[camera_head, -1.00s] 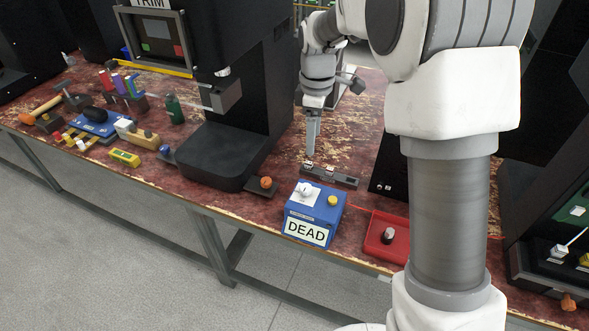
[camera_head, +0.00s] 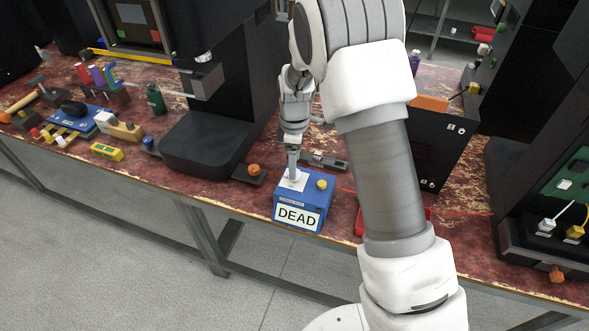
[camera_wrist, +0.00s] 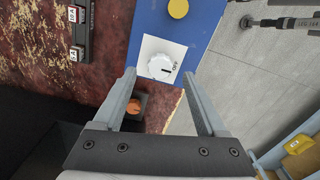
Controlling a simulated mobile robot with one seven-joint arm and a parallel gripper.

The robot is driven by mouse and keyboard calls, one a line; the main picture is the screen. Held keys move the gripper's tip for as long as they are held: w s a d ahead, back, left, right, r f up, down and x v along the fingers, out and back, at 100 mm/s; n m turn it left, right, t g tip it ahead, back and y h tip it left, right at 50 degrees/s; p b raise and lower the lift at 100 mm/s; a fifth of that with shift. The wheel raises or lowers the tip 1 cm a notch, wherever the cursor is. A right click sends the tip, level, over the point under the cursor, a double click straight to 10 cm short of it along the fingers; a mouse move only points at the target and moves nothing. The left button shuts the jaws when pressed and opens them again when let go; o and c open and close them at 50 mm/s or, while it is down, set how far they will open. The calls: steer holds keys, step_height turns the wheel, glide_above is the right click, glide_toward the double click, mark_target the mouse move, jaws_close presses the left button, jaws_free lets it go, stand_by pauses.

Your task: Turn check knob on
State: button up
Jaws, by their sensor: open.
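The blue box (camera_head: 305,205) with a "DEAD" label stands near the table's front edge. Its top carries a white plate with a white round knob (camera_wrist: 161,66) and a yellow button (camera_head: 322,184), which also shows in the wrist view (camera_wrist: 178,8). The plate reads "OFF" beside the knob, with a dark mark next to it. My gripper (camera_head: 292,174) points down over the knob and hides it in the head view. In the wrist view my gripper (camera_wrist: 160,75) is open, one finger each side of the knob. I cannot tell whether the fingers touch it.
An orange knob (camera_head: 254,170) on a dark base sits left of the box, by the black machine (camera_head: 205,145). A dark block with switches (camera_head: 323,160) lies behind the box. A red tray (camera_head: 360,224) lies to the right, partly behind my arm.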

steer(key=shift+f, duration=1.55)
jaws_close()
